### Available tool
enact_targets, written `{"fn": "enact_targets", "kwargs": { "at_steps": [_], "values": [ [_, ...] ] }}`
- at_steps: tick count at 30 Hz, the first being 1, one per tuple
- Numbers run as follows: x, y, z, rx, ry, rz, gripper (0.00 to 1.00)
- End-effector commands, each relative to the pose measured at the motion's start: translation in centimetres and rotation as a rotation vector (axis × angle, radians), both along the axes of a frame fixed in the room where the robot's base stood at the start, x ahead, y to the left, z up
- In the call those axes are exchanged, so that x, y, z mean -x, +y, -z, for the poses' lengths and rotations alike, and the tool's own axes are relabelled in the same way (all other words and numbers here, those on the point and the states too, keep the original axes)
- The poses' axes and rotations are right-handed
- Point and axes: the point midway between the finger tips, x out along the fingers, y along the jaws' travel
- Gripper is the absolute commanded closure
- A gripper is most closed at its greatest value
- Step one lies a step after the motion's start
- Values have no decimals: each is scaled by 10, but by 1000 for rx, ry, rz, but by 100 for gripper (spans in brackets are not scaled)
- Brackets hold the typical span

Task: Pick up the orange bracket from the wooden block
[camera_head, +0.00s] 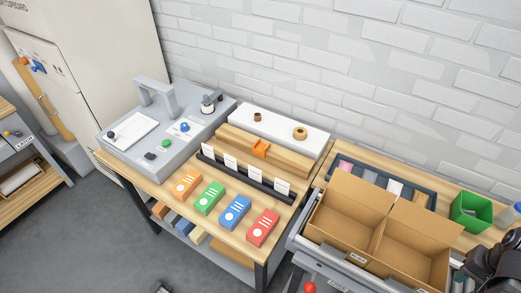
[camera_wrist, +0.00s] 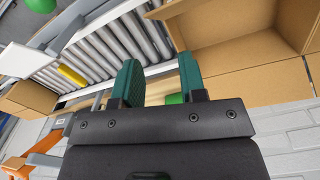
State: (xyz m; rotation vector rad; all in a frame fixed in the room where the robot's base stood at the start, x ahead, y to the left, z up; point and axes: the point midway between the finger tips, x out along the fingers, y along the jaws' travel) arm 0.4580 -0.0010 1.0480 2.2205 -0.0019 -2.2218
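The orange bracket (camera_head: 261,148) sits on the wooden block (camera_head: 240,142), near the middle of the workbench in the head view. My gripper (camera_wrist: 161,84) shows in the wrist view with two green fingers apart and nothing between them. In the head view, only a dark part of my arm shows at the lower right corner, far to the right of the bracket. The bracket and block cannot be made out in the wrist view, which faces a roller conveyor and cardboard boxes.
A black rack with white cards (camera_head: 247,176) stands in front of the block, with several coloured boxes before it. A white slab (camera_head: 278,130) with two brown rings lies behind. A grey machine (camera_head: 165,130) is left; an open cardboard box (camera_head: 345,213) and green bin (camera_head: 470,212) are right.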

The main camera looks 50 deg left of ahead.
Motion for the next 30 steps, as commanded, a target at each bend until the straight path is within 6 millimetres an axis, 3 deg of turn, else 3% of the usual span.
{"fn": "enact_targets", "kwargs": {
  "at_steps": [9,26,30],
  "values": [
    [0,0,0,0,0,0,62],
    [0,0,0,0,0,0,8],
    [0,0,0,0,0,0,8]
  ]
}}
